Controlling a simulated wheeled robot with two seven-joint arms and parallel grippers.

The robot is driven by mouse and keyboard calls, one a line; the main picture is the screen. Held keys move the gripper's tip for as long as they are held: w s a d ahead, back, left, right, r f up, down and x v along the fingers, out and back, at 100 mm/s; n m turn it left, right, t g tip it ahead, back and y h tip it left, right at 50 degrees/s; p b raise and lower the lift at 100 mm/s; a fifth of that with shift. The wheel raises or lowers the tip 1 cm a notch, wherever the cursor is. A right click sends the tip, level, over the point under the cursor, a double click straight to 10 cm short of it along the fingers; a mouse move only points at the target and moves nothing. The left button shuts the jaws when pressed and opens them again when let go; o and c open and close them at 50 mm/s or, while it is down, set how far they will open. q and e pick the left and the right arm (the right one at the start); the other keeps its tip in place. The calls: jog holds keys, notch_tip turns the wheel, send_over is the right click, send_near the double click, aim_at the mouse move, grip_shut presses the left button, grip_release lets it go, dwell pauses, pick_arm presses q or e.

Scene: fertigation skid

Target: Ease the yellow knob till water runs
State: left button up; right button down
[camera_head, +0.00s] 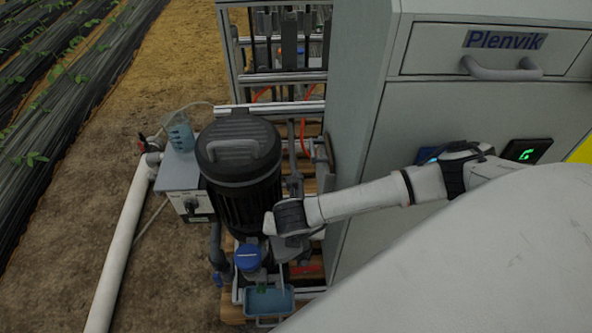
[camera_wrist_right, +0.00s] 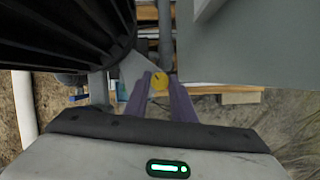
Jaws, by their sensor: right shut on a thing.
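The yellow knob (camera_wrist_right: 160,81) shows in the right wrist view, between the tips of my right gripper's two purple fingers. My right gripper (camera_wrist_right: 160,88) is shut on it. In the head view my right arm reaches in from the right, and its wrist is beside the lower part of the black ribbed pump housing (camera_head: 262,205). The knob is hidden there. A light blue tray (camera_head: 284,299) is below, in front of the blue-capped part (camera_head: 248,256). I see no running water, though the outlet is not clearly visible. My left gripper is not in view.
The grey cabinet (camera_head: 350,205) stands close to the right of my right wrist. A grey box (camera_head: 180,178) with a blue beaker (camera_head: 179,135) on it is left of the pump. A white pipe (camera_head: 118,245) runs along the ground at the left.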

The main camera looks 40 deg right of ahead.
jog(key=n, duration=0.1)
jog(key=n+y+b, duration=0.1)
jog(key=n, duration=0.1)
jog(key=shift+s+d+f+t, duration=0.1)
jog(key=shift+d+f+t, duration=0.05)
jog(key=shift+t, duration=0.15)
jog(key=shift+n+y+b, duration=0.3)
jog(key=shift+n+b, duration=0.4)
jog(key=shift+n, duration=0.1)
jog(key=shift+d+n+y+b, duration=0.1)
jog(key=shift+n+y+b, duration=0.2)
jog(key=shift+n+b, duration=0.45)
jog(key=shift+n+t+y+b, duration=0.3)
jog(key=shift+n+y+b, duration=0.1)
jog(key=shift+n, duration=0.65)
jog(key=n+y+b, duration=0.1)
jog(key=n, duration=0.1)
jog(key=shift+d+n, duration=0.1)
jog(key=shift+n, duration=0.2)
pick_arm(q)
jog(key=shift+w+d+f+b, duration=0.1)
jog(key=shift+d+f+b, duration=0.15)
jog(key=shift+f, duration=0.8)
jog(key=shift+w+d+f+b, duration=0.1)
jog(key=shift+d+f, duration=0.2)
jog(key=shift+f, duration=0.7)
pick_arm(e)
jog(key=shift+n, duration=0.6)
